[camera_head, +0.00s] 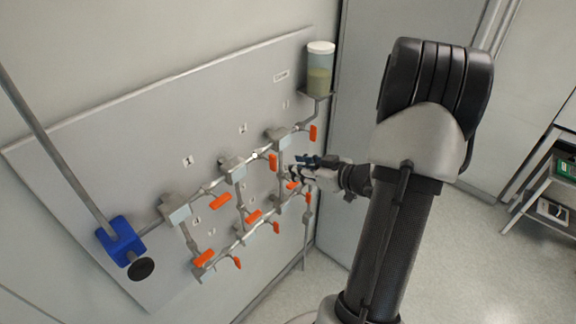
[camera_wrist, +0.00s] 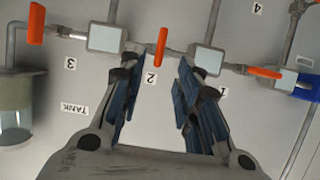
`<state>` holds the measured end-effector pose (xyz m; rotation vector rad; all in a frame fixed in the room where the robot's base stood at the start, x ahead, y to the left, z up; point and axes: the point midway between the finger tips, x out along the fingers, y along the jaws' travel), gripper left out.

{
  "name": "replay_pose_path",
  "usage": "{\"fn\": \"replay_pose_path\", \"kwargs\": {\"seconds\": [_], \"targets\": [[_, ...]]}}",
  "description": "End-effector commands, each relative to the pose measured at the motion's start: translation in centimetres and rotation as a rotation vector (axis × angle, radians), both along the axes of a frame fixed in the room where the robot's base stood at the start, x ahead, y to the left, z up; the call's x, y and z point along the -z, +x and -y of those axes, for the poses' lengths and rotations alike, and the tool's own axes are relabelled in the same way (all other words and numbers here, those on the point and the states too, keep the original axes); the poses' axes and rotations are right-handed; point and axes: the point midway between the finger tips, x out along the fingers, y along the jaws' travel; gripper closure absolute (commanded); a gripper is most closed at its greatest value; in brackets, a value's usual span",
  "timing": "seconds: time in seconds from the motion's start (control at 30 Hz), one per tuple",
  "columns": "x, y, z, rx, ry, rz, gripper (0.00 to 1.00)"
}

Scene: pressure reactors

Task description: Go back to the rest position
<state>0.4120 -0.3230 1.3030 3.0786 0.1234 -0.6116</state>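My gripper (camera_head: 303,166) is in front of the right part of the pipe panel (camera_head: 130,145) in the head view. In the wrist view my gripper (camera_wrist: 157,72) has its two blue-padded fingers apart, with a clear gap and nothing held between them. An orange valve handle (camera_wrist: 161,48) shows beyond the gap, near the label 2; I cannot tell how far it is from the fingertips. My arm reaches up from the lower middle and bends towards the panel. Part of the lower piping is hidden behind my gripper.
The panel carries pipes with several orange handles (camera_head: 220,201), a blue block (camera_head: 119,240) at lower left and a white-capped tank (camera_head: 320,70) at upper right. The tank also shows in the wrist view (camera_wrist: 15,95). A shelf (camera_head: 545,195) stands far right; floor between is clear.

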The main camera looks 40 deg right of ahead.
Motion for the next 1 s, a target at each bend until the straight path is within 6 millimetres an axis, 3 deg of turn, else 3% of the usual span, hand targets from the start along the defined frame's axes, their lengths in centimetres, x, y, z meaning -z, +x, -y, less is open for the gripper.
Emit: {"fn": "replay_pose_path", "kwargs": {"seconds": [0.17,0.73,1.0], "targets": [[-0.3,-0.8,0.0,0.000,0.000,0.000,0.69],[-0.2,-0.7,0.0,0.000,-0.005,-0.002,0.69],[3.0,2.2,2.2,0.136,-0.262,-0.127,0.69]]}}
